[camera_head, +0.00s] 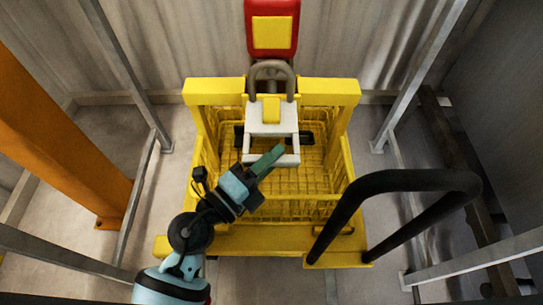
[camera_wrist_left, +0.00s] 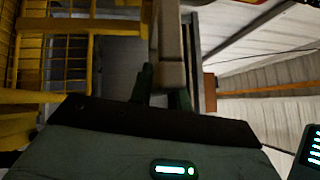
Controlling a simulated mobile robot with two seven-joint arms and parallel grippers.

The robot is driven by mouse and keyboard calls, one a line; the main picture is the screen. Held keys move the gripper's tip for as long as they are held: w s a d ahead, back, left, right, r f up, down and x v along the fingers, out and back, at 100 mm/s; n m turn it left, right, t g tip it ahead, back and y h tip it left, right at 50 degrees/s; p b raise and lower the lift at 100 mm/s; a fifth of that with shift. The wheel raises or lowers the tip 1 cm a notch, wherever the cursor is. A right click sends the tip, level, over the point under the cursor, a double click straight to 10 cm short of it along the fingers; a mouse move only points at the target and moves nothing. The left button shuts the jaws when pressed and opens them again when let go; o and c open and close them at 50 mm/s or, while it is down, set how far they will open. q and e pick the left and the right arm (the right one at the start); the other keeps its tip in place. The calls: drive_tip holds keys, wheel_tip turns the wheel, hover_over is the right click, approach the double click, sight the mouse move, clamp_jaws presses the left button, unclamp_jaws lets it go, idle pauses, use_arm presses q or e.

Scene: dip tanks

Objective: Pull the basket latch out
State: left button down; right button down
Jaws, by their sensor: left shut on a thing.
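The yellow wire basket (camera_head: 205,175) stands upright in the middle of the head view. A white bracket-like latch (camera_head: 262,131) with a yellow block on it sits over the basket's far half. Its lower crossbar is at the fingertips of my left gripper (camera_head: 272,158), which reaches in from the lower left. In the left wrist view, my green fingers (camera_wrist_left: 163,88) are closed around a pale bar (camera_wrist_left: 169,45), which looks like part of the latch. The fingers hide the contact in the head view. My right gripper is out of view.
A thick black looped handle (camera_head: 400,182) rises at the basket's near right. A red hanger with a yellow panel (camera_head: 272,33) and a grey hook is above the far side. An orange post (camera_head: 62,140) stands at left, with grey rails on both sides.

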use_arm(q)
drive_tip(key=s+p, duration=0.2)
drive_tip(key=s, duration=0.5)
drive_tip(key=shift+s, duration=0.2)
drive_tip(key=c, duration=1.6)
unclamp_jaws()
drive_tip(key=shift+o, duration=1.4)
drive_tip(key=shift+a, duration=0.1)
